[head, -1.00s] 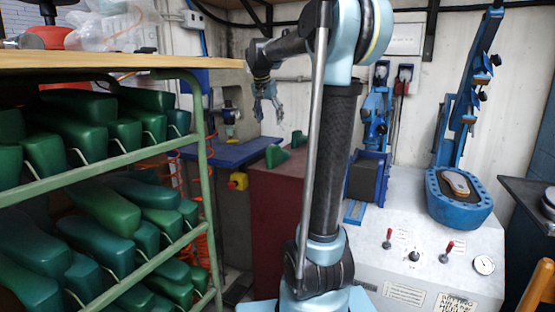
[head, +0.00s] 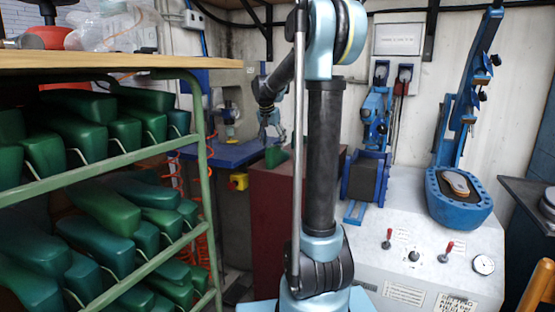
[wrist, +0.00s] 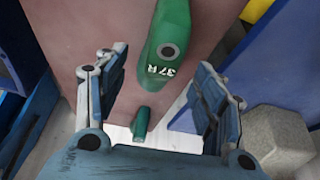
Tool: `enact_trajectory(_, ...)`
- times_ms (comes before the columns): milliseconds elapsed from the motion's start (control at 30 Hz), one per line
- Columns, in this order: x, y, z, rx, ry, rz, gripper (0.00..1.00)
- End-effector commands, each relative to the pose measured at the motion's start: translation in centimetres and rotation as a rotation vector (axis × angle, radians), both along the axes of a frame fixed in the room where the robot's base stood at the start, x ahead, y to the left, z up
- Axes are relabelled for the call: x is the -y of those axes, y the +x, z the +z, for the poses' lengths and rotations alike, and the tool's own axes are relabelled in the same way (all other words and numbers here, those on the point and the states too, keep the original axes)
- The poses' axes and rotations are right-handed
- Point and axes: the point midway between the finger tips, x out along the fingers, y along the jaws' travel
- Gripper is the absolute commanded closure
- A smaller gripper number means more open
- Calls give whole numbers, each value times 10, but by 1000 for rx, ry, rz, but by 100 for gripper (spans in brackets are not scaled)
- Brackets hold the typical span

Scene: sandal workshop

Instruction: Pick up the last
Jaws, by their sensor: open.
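A green last (head: 275,157) stands on the dark red cabinet in the head view. In the wrist view the green last (wrist: 176,30) shows a round dark hole and the white mark "37R". A smaller green piece (wrist: 141,122) lies near the cabinet's edge; I cannot tell what it is. My gripper (head: 271,134) hangs just above the last in the head view. In the wrist view my gripper (wrist: 160,82) has its two fingers wide apart, empty, with the marked last ahead of the gap between them.
The red cabinet (head: 272,215) stands between a green rack (head: 204,190) full of green lasts and a white machine (head: 425,245) with blue presses. A blue table (head: 230,153) stands behind, left of the cabinet. A grey block (wrist: 275,135) shows at the right of the wrist view.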

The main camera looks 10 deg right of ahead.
Motion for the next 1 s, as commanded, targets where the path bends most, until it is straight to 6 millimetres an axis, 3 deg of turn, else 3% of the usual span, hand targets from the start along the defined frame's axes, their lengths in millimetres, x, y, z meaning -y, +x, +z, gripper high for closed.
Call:
enact_trajectory(400,6,10,-45,0,0,-1,37)
enact_trajectory(733,7,11,-51,0,0,0,37)
enact_trajectory(933,7,11,-50,0,0,0,82)
enact_trajectory(1000,7,11,-50,0,0,0,85)
